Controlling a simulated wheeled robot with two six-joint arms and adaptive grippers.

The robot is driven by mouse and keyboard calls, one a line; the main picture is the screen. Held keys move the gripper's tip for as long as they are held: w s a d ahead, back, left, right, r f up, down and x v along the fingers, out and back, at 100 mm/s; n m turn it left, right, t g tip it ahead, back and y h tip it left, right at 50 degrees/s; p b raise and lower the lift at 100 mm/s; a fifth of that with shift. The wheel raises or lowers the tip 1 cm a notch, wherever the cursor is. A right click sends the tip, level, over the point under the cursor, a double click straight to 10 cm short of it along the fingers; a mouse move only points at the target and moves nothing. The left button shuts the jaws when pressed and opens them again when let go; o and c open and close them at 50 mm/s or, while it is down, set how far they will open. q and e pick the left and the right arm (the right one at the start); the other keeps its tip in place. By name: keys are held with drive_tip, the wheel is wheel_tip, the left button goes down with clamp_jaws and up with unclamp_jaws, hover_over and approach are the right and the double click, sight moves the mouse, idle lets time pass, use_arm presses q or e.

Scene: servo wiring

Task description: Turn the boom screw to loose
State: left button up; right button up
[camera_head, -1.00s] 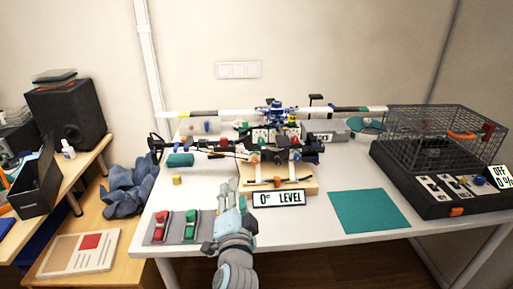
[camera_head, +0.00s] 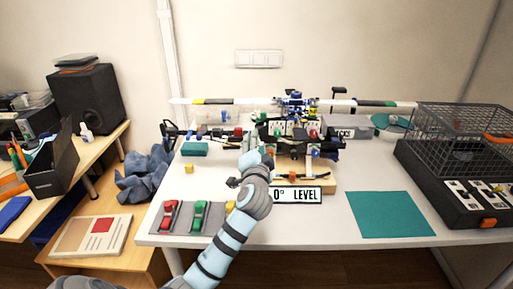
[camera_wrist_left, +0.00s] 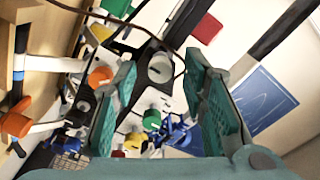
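The model helicopter (camera_head: 297,103) stands on a wooden base (camera_head: 300,188) behind the "0° LEVEL" plate (camera_head: 297,196). My left gripper reaches its frame from the front; my wrist hides its fingers in the head view. In the left wrist view my left gripper (camera_wrist_left: 162,75) is open, its two teal-padded fingers apart. A round grey slotted screw head (camera_wrist_left: 160,67) shows between the fingers on a dark part, with no visible finger contact. I cannot tell for sure that it is the boom screw. My right gripper is not in view.
Orange (camera_wrist_left: 101,76) and green (camera_wrist_left: 152,119) knobs and dark cables lie close around the fingers. On the table are a mat with red and green pieces (camera_head: 199,214), a teal mat (camera_head: 391,214) and a wire cage (camera_head: 468,130).

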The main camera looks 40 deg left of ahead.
use_arm(q)
clamp_jaws()
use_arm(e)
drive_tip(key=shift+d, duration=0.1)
use_arm(q)
drive_tip(key=shift+n, duration=0.4)
drive_tip(key=shift+n+b, duration=2.45)
drive_tip(key=shift+n, duration=5.25)
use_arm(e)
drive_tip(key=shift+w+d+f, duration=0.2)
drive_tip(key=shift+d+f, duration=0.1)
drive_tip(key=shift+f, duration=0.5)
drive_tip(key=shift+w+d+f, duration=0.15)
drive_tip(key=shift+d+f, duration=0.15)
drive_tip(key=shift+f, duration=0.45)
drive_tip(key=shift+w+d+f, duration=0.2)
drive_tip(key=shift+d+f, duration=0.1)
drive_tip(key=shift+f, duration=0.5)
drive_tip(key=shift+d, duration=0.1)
